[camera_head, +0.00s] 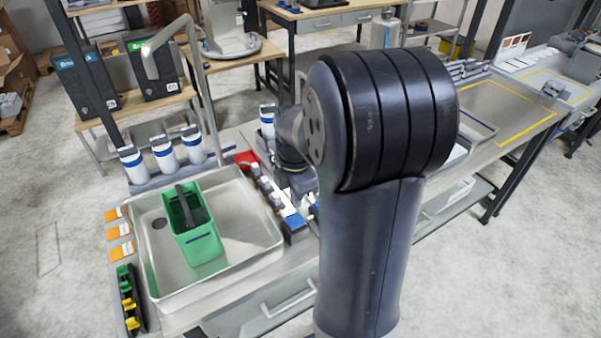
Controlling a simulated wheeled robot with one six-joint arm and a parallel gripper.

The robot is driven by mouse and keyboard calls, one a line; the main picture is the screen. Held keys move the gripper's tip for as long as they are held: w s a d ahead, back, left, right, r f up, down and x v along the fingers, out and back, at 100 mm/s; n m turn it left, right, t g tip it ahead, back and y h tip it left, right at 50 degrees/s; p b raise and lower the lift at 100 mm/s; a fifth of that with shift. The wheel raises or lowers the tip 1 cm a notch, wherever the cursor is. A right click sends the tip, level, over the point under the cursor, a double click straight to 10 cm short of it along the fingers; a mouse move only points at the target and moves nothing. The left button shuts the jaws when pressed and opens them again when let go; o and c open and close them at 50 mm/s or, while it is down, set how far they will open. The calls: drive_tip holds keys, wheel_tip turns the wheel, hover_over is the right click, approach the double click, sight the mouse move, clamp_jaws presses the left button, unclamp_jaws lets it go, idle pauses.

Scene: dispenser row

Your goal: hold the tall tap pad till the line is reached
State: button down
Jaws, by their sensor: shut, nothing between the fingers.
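A tall grey tap (152,62) arches over a pale sink basin (262,251) on the left. A green open-topped container (206,246) stands in the basin, with a dark handle (186,205) and a short dark blue line (198,238) on its front. Any water is too small to make out. Several small pads and blocks run along the basin's right side, among them a blue-topped one (293,223); I cannot tell which belongs to the tall tap. My gripper (303,190) is shut beside this row, partly hidden by my arm. Whether it touches a pad is unclear.
White bottles with blue bands (163,153) stand behind the basin. A red tray (246,159) sits at its back right corner. Orange-and-white cards (119,231) and a black holder with green and yellow pieces (130,298) line the left edge. My arm blocks the centre.

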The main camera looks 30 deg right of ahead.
wheel_tip(320, 180, up, 7)
drive_tip(key=shift+a+f, duration=0.15)
